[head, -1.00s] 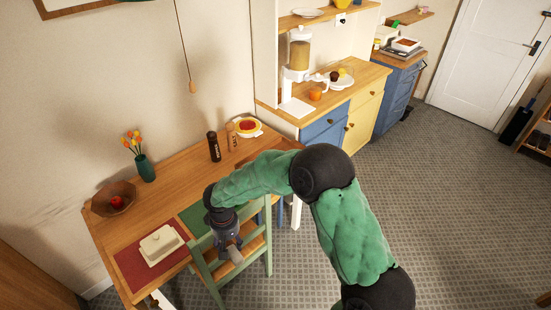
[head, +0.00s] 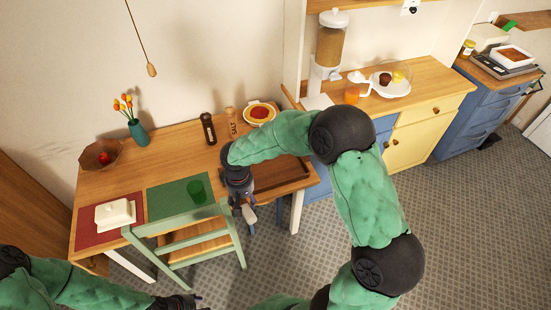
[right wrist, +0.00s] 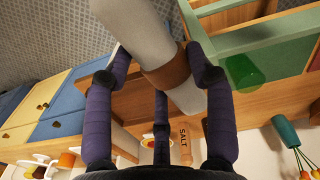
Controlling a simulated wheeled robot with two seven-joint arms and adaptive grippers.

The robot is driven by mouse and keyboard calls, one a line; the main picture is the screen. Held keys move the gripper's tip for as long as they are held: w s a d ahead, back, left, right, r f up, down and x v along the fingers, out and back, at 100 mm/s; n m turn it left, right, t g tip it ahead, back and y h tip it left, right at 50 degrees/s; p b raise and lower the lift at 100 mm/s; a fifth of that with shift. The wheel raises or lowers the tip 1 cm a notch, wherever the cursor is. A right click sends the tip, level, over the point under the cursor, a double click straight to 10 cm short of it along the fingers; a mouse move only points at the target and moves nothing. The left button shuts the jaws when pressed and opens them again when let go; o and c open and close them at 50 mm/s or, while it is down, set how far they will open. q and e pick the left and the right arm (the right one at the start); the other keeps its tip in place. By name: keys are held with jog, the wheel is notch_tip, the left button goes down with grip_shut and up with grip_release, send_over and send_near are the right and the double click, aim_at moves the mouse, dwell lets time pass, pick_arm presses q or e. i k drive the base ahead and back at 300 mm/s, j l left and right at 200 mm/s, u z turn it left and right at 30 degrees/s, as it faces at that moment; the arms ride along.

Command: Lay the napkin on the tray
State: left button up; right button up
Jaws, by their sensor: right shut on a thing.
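The white rolled napkin (right wrist: 150,30) has a brown ring around it and sits between the fingers of my right gripper (right wrist: 165,75) in the right wrist view. In the head view the right gripper (head: 246,207) points down at the table's front edge, with the pale napkin end (head: 249,215) below it. The dark brown wooden tray (head: 280,174) lies on the right part of the table, just right of the gripper; my right arm hides part of it. My left gripper (head: 185,302) is at the bottom edge, too small and cut off to read its fingers.
A green chair (head: 190,235) stands at the table front. On the table (head: 170,150) are a green mat (head: 168,198) with a green cup (head: 197,190), a white butter dish (head: 115,213), a pepper mill (head: 208,128), a salt mill (head: 232,122) and a bowl (head: 260,112).

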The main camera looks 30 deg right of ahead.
aim_at(277, 164)
jog(key=i+l+u, duration=0.25)
jog(key=l, duration=0.55)
jog(key=l+u, duration=0.25)
jog(key=l, duration=0.5)
jog(key=i+l+u, duration=0.1)
jog(key=i+l, duration=0.15)
jog(key=l, duration=0.2)
jog(key=u, duration=0.05)
